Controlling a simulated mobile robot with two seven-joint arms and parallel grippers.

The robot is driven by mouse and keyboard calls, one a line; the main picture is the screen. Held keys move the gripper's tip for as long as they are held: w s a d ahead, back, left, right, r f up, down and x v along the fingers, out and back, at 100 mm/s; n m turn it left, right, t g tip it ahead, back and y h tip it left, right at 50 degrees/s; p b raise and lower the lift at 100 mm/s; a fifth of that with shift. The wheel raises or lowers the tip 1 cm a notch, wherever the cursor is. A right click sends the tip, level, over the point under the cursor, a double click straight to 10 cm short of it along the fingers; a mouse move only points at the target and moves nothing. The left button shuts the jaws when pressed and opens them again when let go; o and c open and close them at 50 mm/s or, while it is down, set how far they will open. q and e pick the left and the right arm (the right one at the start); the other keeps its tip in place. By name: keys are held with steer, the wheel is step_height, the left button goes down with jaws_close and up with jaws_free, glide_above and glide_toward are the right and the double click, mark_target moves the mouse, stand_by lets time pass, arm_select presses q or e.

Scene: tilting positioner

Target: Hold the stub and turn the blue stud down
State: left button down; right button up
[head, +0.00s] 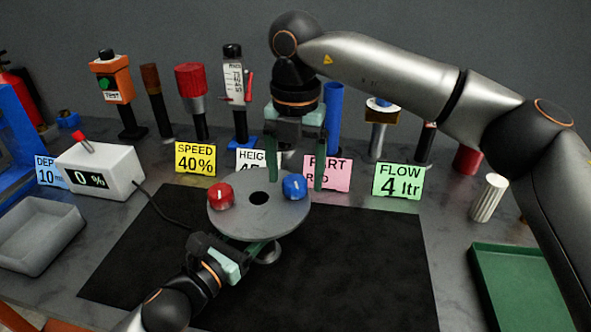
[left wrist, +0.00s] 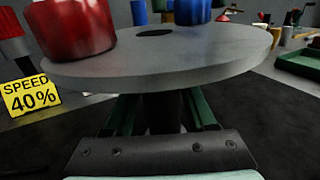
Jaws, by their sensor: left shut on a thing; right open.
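The positioner's round grey disc (head: 258,218) carries a red stud (head: 220,196) on its left and a blue stud (head: 294,187) with a white mark on its right. Both studs also show in the left wrist view, red (left wrist: 72,28) in front and blue (left wrist: 192,12) farther back. My left gripper (head: 262,246) is under the disc's near edge. In the left wrist view its green fingers are shut on the dark stub (left wrist: 165,112) below the disc; the disc hides it in the head view. My right gripper (head: 295,168) is open, pointing down above the disc's far side, near the blue stud, and empty.
A black mat (head: 370,265) lies around the positioner, mostly clear. Label cards, including yellow SPEED (head: 195,158) and green FLOW (head: 397,181), stand behind with several tools. A white display box (head: 100,170) and grey tray (head: 40,232) are left; a green tray (head: 520,285) is right.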

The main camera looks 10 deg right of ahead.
mark_target(295, 180)
arm_select(q)
steer(key=shift+f, duration=0.2)
arm_select(e)
step_height(295, 180, up, 12)
stand_by(0.4)
arm_select(q)
steer(key=c, duration=0.7)
jaws_free()
steer(key=shift+r, duration=0.25)
steer(key=o, duration=0.6)
steer(key=shift+c, duration=0.2)
